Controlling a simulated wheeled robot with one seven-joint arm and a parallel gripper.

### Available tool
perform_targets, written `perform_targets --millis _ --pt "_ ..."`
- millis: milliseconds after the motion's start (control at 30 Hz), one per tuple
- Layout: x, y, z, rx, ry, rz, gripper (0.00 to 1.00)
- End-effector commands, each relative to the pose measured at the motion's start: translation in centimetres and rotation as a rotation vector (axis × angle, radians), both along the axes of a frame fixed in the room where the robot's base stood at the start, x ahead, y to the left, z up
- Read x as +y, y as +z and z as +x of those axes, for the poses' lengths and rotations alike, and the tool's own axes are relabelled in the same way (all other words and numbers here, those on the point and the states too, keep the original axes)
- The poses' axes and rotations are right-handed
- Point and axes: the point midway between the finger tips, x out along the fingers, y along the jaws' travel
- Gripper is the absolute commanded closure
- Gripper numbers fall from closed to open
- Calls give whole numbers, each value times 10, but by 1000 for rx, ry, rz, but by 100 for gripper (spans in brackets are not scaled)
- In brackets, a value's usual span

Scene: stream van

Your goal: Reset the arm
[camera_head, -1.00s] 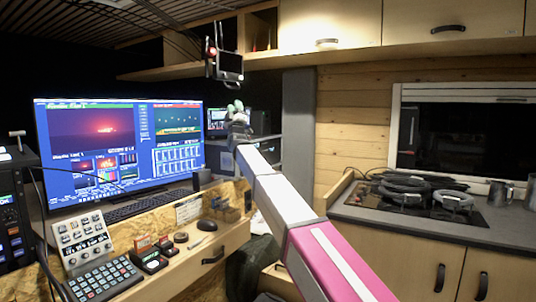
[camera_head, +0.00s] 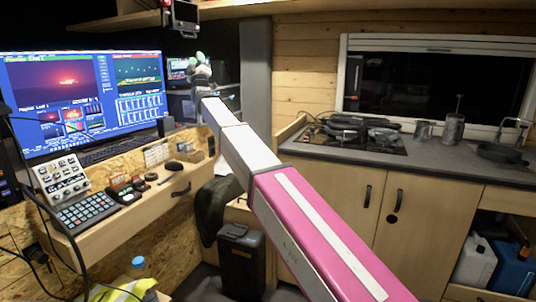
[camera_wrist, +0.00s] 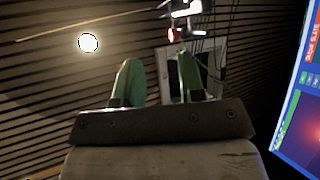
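My arm, with a pink and white link, reaches from the lower right of the head view up toward the monitor side. My gripper (camera_head: 199,60) is at its far end, raised in the air to the right of the large monitor (camera_head: 85,98). In the wrist view, the two green fingers of my gripper (camera_wrist: 158,78) stand apart with nothing between them. The wrist view looks up toward the slatted ceiling (camera_wrist: 45,85).
A control desk (camera_head: 140,205) with a keypad (camera_head: 88,210) and mixer (camera_head: 62,180) is at left. A small hanging screen (camera_head: 185,12) is above my gripper. The kitchen counter (camera_head: 440,168) with a hob (camera_head: 355,138) is at right. A black case (camera_head: 241,262) stands on the floor.

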Motion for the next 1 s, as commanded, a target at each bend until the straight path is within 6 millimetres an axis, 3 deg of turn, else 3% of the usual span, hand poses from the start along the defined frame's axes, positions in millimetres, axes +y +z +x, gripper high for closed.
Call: perform_targets --millis 367,567,800,1000 --pt "-32 -72 20 185 45 -51 63" --pt "-65 -139 33 363 75 -79 63" --pt "-135 -271 38 727 106 -87 63" --pt "-202 -382 19 1050 97 -44 63"
